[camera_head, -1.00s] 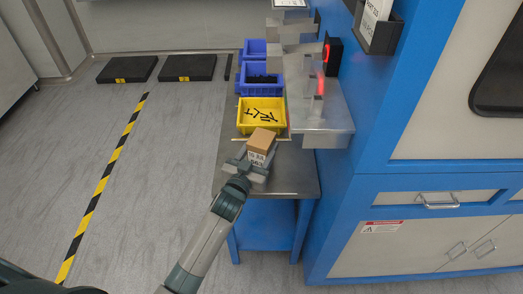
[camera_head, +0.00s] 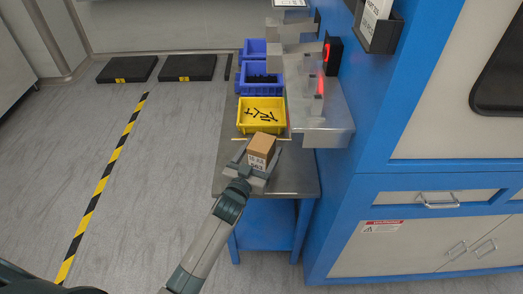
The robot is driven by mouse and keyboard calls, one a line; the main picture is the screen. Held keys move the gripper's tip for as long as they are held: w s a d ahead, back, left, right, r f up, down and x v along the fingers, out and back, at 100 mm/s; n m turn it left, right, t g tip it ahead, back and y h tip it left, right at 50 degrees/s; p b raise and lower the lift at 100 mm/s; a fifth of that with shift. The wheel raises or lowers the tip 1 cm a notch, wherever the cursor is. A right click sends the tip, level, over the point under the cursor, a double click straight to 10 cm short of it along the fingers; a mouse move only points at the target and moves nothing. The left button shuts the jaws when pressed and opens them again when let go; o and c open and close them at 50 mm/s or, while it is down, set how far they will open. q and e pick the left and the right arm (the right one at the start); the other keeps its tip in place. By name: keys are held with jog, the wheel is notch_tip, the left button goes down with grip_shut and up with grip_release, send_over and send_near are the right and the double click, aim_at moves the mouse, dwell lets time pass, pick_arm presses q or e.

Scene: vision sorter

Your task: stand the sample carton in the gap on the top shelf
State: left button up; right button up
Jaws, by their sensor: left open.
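The sample carton (camera_head: 262,146) is a small brown box with a white printed label on its near face. It is at the near part of the grey steel bench, just in front of the yellow bin. My left gripper (camera_head: 260,161) is open, with one finger on each side of the carton and gaps between. The palm is on the near side of the carton. The carton's base is partly hidden by the gripper, so I cannot tell exactly how it rests. I cannot make out the top shelf or its gap. My right gripper is not in view.
A yellow bin (camera_head: 243,128) with dark screws stands just beyond the carton, with blue bins (camera_head: 262,90) behind it. A steel ledge (camera_head: 326,139) of the blue machine overhangs the bench's right side. The bench's near end (camera_head: 297,184) is bare. Open floor lies to the left.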

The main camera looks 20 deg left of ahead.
pick_arm(q)
jog(key=shift+r, duration=0.1)
jog(key=shift+s, duration=0.55)
jog(key=s, duration=0.3)
jog(key=s+a, duration=0.1)
jog(key=s, duration=0.6)
jog(key=shift+s+a, duration=0.15)
jog(key=shift+s, duration=0.3)
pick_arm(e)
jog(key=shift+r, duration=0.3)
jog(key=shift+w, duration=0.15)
pick_arm(q)
jog(key=shift+o, duration=0.4)
jog(key=s, duration=0.1)
jog(key=s+r, duration=0.1)
jog(key=s, duration=0.1)
jog(key=s+r+p, duration=0.1)
jog(key=s, duration=0.1)
jog(key=shift+s+r, duration=0.15)
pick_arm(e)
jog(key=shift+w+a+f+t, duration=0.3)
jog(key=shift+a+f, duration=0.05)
